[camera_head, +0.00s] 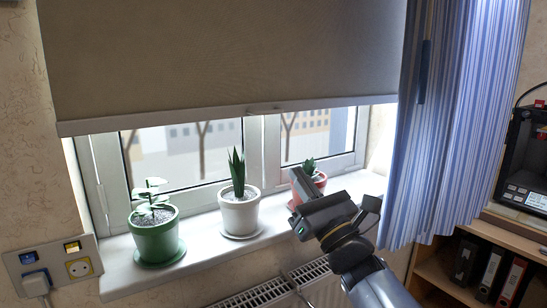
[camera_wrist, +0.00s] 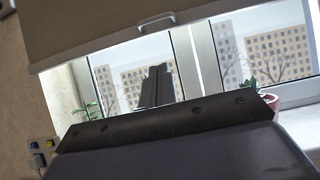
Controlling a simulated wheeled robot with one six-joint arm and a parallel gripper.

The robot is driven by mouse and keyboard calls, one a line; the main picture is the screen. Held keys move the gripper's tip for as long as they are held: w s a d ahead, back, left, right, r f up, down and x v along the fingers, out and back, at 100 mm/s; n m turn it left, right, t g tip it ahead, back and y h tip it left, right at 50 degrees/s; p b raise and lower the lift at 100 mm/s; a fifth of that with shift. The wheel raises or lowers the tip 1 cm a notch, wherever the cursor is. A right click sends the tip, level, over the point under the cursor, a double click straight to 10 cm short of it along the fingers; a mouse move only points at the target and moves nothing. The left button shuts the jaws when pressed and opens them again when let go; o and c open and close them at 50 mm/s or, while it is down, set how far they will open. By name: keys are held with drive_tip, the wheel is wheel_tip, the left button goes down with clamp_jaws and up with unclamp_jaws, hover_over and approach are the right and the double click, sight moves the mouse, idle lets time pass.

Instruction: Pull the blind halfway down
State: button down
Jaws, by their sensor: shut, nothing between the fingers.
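The blind (camera_head: 225,50) is a grey-beige sheet that covers the upper part of the window. Its pale bottom bar (camera_head: 180,121) hangs a little above the plants. A small handle (camera_head: 266,107) sits at the middle of the bar. In the wrist view the bar (camera_wrist: 90,53) and its white handle (camera_wrist: 157,21) show near the top. My gripper (camera_head: 298,180) is shut and empty, below and to the right of the handle, apart from it, in front of the red pot. In the wrist view my gripper's fingers (camera_wrist: 157,85) point up toward the window, below the handle.
A green pot (camera_head: 157,241), a white pot (camera_head: 239,214) and a partly hidden red pot (camera_head: 321,182) stand on the sill (camera_head: 206,246). A striped curtain (camera_head: 452,120) hangs at the right. A radiator (camera_head: 262,294) is below, and sockets (camera_head: 77,266) are at the left.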

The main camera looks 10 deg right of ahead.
drive_tip(key=w+a+r+p, duration=0.2)
drive_tip(key=w+r, duration=0.6)
drive_tip(key=shift+a+r+p, duration=0.25)
drive_tip(key=shift+r+p, duration=0.05)
drive_tip(key=shift+p, duration=0.05)
wheel_tip(320, 180, up, 31)
drive_tip(key=p, duration=1.2)
drive_tip(key=shift+f+p, duration=0.2)
drive_tip(key=shift+p, duration=0.15)
drive_tip(key=shift+f, duration=0.1)
drive_tip(key=w+f+b+v, duration=0.1)
drive_tip(key=f+b+v, duration=0.1)
drive_tip(key=b+v, duration=0.5)
drive_tip(key=v, duration=0.5)
drive_tip(key=shift+s+f, duration=0.2)
drive_tip(key=shift+f, duration=0.15)
